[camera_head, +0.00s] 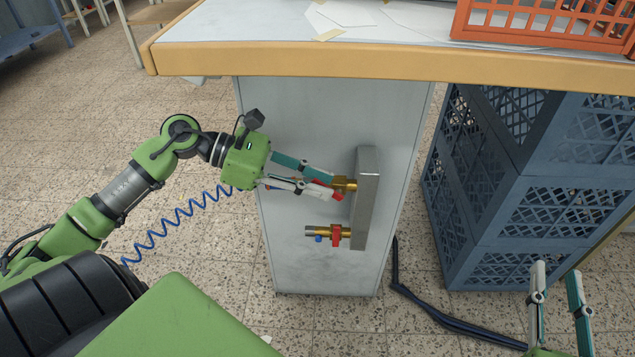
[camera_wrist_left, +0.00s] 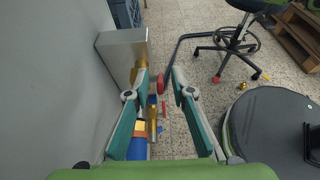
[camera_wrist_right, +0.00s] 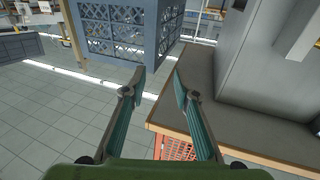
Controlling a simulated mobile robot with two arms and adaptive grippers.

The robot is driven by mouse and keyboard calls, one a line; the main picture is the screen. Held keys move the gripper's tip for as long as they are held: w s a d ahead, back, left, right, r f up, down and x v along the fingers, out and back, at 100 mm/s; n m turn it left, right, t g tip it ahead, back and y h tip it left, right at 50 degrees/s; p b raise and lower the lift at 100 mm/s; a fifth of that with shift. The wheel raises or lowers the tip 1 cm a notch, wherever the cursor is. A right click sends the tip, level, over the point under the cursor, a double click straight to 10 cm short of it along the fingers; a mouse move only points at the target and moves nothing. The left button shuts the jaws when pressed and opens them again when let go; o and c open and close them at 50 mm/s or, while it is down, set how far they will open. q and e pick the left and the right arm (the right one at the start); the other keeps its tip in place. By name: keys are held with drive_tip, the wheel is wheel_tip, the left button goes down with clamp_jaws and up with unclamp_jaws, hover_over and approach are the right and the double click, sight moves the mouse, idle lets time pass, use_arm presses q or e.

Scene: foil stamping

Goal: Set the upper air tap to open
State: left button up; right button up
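The upper air tap (camera_head: 345,184) is a brass valve on the left face of a grey metal block (camera_head: 367,200) fixed to the cabinet side. Its red handle shows at my left gripper's tips in the head view and between the fingertips in the left wrist view (camera_wrist_left: 161,84). My left gripper (camera_head: 331,188) is open around the handle; whether a finger touches it I cannot tell. The lower tap (camera_head: 328,232), brass with a red handle and a blue part, is just below. My right gripper (camera_head: 557,285) is open and empty at the lower right.
The worktop (camera_head: 380,62) overhangs above the taps, with an orange crate (camera_head: 545,30) on it. Blue crates (camera_head: 480,200) are stacked right of the cabinet. A dark hose (camera_head: 430,312) runs over the floor. A blue coiled hose (camera_head: 180,220) hangs behind my left arm.

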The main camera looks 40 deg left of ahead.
drive_tip(key=shift+r, duration=0.1)
use_arm(q)
clamp_jaws()
drive_tip(key=shift+f, duration=0.1)
